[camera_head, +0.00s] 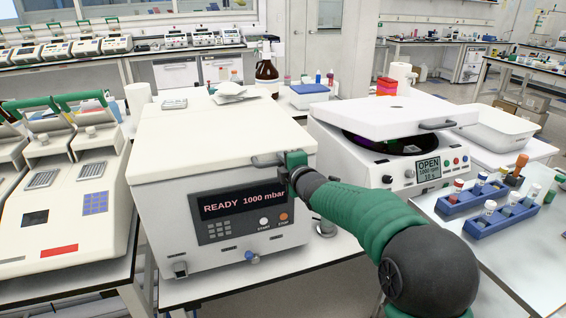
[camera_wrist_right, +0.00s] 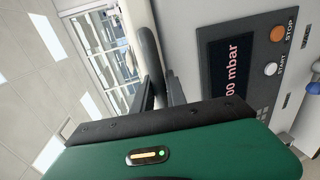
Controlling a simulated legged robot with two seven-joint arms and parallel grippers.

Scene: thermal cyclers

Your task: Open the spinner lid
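The white spinner (camera_head: 398,168) stands at the right of the head view; its panel reads OPEN, 1000 rpm. Its white lid (camera_head: 380,116) is raised at the front, with a dark opening below and a grey handle (camera_head: 437,125) on its edge. My right gripper (camera_head: 287,166) is away from it, at the dark front handle (camera_head: 266,161) of the white box (camera_head: 160,190) that reads READY 1000 mbar. In the right wrist view, this handle (camera_wrist_right: 148,50) runs down between the fingers (camera_wrist_right: 160,90); contact is unclear. The box's lid looks closed. My left gripper is not in view.
Blue tube racks (camera_head: 487,200) stand on the right table. A white tray (camera_head: 502,130) lies behind them. A cream thermal cycler (camera_head: 70,195) is at the left. A brown bottle (camera_head: 266,72) stands behind the box. My right arm crosses in front of the gap between box and spinner.

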